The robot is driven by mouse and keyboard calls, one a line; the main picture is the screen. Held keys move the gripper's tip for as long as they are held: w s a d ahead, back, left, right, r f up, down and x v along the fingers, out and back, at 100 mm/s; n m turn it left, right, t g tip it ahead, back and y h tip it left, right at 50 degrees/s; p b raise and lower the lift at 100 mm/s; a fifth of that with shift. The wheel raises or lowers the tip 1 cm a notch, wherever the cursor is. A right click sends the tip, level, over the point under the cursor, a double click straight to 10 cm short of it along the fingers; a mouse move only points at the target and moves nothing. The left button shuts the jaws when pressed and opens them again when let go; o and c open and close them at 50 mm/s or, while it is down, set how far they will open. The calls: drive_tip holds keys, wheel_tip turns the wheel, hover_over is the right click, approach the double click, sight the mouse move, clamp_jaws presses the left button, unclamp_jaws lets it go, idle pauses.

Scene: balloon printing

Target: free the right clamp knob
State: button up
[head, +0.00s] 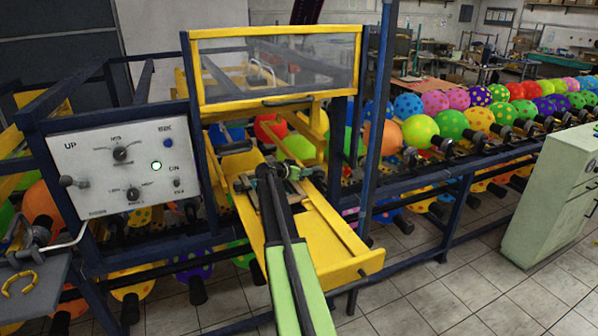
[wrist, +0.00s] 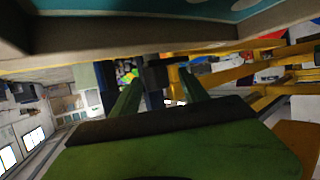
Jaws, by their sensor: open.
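My gripper (head: 268,170) is at the far end of my arm, over the yellow tray of the printing machine (head: 335,250). A small dark knob (head: 316,174), which looks like the right clamp knob, stands just right of the gripper. Another dark knob (head: 241,184) is on the left. In the wrist view the two green fingers of my gripper (wrist: 160,92) are apart. A dark block (wrist: 155,76) shows beyond and between them; I cannot tell whether it is the knob or whether anything touches it.
A yellow-framed clear guard (head: 278,70) stands raised above the tray. A control panel (head: 122,168) with a lit green button is at left. Blue posts (head: 375,120) stand to the right. Balloons (head: 420,131) line the conveyor, and a pale green cabinet (head: 555,195) is at far right.

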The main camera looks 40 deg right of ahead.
drive_tip(key=p+v, duration=0.6)
drive_tip(key=v, duration=1.1)
drive_tip(key=shift+a+p, duration=0.25)
drive_tip(key=shift+p, duration=0.1)
